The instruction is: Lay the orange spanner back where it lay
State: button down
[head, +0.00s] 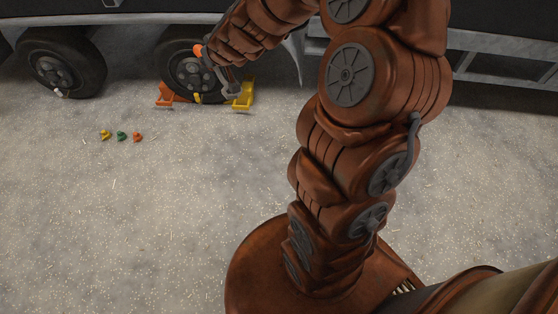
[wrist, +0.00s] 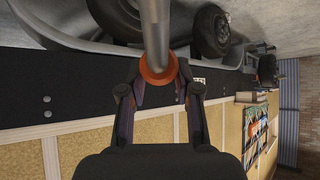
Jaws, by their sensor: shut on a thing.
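The orange spanner shows in the wrist view as a grey shaft (wrist: 155,28) with an orange collar at its near end, between the two fingers of my gripper (wrist: 159,78). The fingers are shut on it there, and the shaft runs away toward the top of the picture. In the head view the spanner's orange part (head: 198,50) shows in front of a trailer wheel, at the end of my arm. Grey metal hangs down to the right of it, but my gripper and the spanner are too small there to separate clearly. The spanner is held off the ground.
A trailer wheel (head: 190,70) stands between an orange chock (head: 166,97) and a yellow chock (head: 243,97). Another wheel (head: 58,65) is to its left. Small yellow (head: 105,134), green (head: 122,135) and orange (head: 138,136) pieces lie on the ground. The ground in front is otherwise clear.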

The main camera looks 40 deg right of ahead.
notch_tip(320, 180, down, 15)
jog(key=b, duration=1.4)
jog(key=shift+w+f, duration=0.2)
jog(key=shift+w, duration=0.05)
